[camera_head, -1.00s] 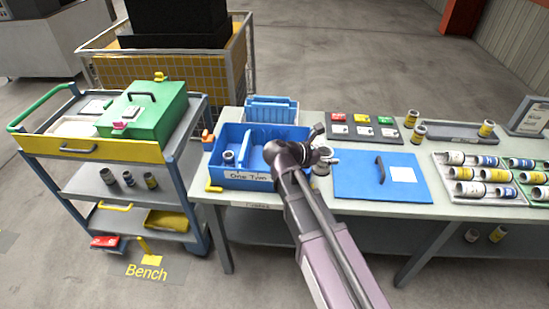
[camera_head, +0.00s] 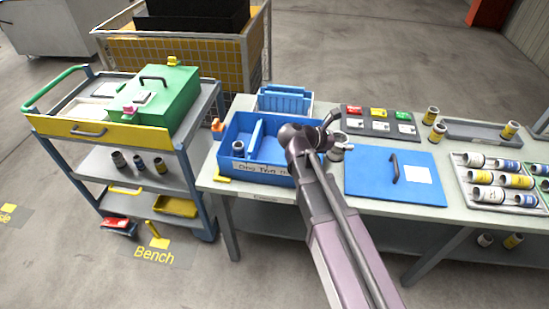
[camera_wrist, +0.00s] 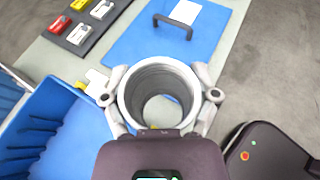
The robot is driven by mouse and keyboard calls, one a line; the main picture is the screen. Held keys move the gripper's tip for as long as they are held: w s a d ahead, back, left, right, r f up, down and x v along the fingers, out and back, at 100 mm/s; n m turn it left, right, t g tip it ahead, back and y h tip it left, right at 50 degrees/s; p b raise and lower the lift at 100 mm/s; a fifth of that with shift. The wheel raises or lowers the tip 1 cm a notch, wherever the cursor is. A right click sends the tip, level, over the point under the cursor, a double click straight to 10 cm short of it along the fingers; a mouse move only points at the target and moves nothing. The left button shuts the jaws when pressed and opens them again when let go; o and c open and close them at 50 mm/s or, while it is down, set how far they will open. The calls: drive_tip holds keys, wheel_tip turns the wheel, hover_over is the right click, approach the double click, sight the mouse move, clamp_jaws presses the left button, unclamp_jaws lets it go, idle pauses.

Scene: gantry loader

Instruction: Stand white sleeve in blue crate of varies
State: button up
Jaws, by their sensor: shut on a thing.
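My gripper (camera_wrist: 160,98) is shut on a pale grey-white sleeve (camera_wrist: 158,76), one finger on each side; its open end faces the wrist camera. In the head view the sleeve (camera_head: 337,153) shows just right of the blue crate, partly behind my arm. The blue crate (camera_head: 262,168) sits on the bench's left end, with a divider inside and a front label reading "One T…", partly hidden by my arm. A sleeve (camera_head: 238,148) stands in its left compartment. In the wrist view the crate (camera_wrist: 62,118) lies to the left of the held sleeve, apart from it.
A blue lid (camera_head: 365,182) with a handle lies right of the crate. A smaller blue rack (camera_head: 285,101) stands behind it. A dark board with coloured blocks (camera_head: 378,122) and trays of sleeves (camera_head: 500,190) are farther right. A cart with a green box (camera_head: 160,98) stands left.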

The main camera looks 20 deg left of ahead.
drive_tip(key=w+a+f+n+t+y+b, duration=0.1)
drive_tip(key=w+a+n+y, duration=0.1)
drive_tip(key=a, duration=0.7)
drive_tip(key=w+a+f+n+t+y+b, duration=0.1)
drive_tip(key=w+a+n, duration=0.1)
drive_tip(key=w+a, duration=0.3)
drive_tip(key=a, duration=0.4)
drive_tip(key=shift+a+f+t+y+b, duration=0.15)
drive_tip(key=shift+f+t+y+b, duration=0.2)
drive_tip(key=shift+t+y, duration=0.05)
drive_tip(key=shift+f, duration=0.1)
wheel_tip(320, 180, down, 6)
drive_tip(key=b, duration=0.6)
drive_tip(key=shift+f, duration=0.15)
drive_tip(key=shift+f+b, duration=1.8)
drive_tip(key=shift+b, duration=0.25)
drive_tip(key=shift+f+b, duration=0.6)
